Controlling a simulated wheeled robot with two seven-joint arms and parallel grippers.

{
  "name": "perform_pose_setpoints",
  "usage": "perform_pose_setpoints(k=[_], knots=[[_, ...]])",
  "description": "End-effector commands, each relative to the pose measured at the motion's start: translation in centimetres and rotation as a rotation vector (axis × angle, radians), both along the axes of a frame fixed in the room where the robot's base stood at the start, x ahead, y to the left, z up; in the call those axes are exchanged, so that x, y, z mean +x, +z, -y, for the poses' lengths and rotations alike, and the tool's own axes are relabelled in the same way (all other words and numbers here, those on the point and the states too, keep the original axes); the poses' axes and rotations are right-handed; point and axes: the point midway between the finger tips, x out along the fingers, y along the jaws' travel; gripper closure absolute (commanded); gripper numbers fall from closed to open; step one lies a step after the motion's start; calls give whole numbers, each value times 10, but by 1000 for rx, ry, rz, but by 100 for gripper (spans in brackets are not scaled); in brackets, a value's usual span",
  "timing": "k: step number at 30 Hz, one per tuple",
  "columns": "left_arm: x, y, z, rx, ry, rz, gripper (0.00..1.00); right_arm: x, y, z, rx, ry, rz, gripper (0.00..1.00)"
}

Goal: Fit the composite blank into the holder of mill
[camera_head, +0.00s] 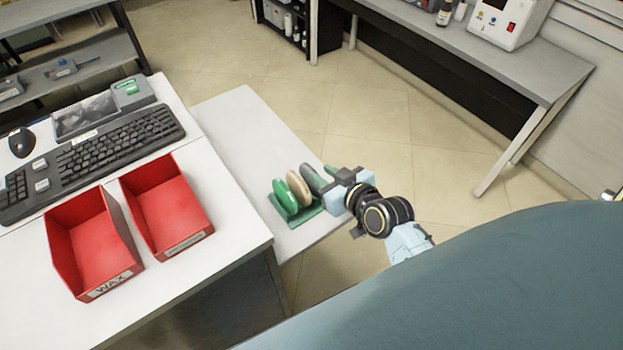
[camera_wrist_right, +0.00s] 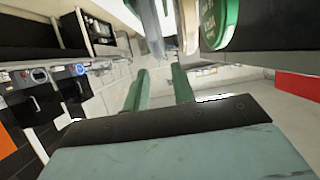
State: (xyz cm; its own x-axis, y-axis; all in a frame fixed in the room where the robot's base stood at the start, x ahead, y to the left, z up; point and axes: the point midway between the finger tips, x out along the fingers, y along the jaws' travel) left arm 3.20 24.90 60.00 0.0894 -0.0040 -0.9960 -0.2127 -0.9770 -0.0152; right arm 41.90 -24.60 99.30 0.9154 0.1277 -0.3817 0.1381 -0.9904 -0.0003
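A small green rack (camera_head: 297,217) on the white table holds upright discs in a row: a green one (camera_head: 286,196), a beige one (camera_head: 298,187) and a grey one (camera_head: 312,180). I cannot tell by label which is the composite blank. My right gripper (camera_head: 333,181) is at the right end of the rack, close to the grey disc. In the right wrist view its two fingers (camera_wrist_right: 158,88) are apart, with disc edges above them and a green disc (camera_wrist_right: 219,22) at the upper right. The mill and its holder are not recognisable here. My left gripper is not in view.
Two red bins (camera_head: 92,240) (camera_head: 167,207), one labelled WAX, stand on the desk left of the rack, with a keyboard (camera_head: 110,145) behind. The white table (camera_head: 235,120) is bare behind the rack. A grey bench (camera_head: 450,55) stands at the back right.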

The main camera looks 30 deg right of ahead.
Motion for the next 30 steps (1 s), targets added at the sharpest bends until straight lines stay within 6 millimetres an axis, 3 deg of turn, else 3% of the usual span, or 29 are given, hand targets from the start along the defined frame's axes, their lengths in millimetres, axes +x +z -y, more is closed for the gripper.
perform_pose_setpoints(k=[3,11,21,30], knots=[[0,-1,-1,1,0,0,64,16,-6,-2,2,-1,1,75],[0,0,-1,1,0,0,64,30,-15,-5,2,0,-2,75],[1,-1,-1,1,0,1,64,64,-34,-10,-1,0,-1,75],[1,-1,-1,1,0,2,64,67,-36,-11,0,0,-2,75]])
